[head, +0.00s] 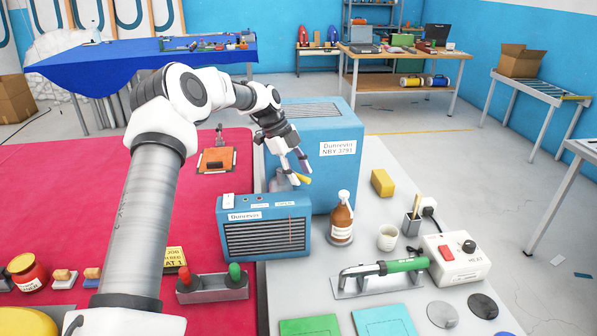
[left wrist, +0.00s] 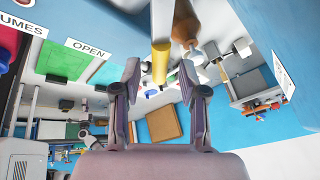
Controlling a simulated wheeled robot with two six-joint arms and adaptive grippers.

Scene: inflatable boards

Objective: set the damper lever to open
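The damper lever's yellow handle (head: 304,179) shows at the front of the large blue cabinet (head: 331,165), just below my left gripper (head: 297,163). In the left wrist view the yellow handle (left wrist: 161,63) lies between the fingertips (left wrist: 160,82), with a gap on each side. My left gripper is open and holds nothing. The lever's base is mostly hidden by the gripper and the smaller blue unit in the head view. My right gripper is not in view.
The smaller blue unit (head: 265,238) stands in front of the cabinet. A brown bottle (head: 341,219) and a white cup (head: 388,237) stand to its right. The red mat (head: 60,190) has free room.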

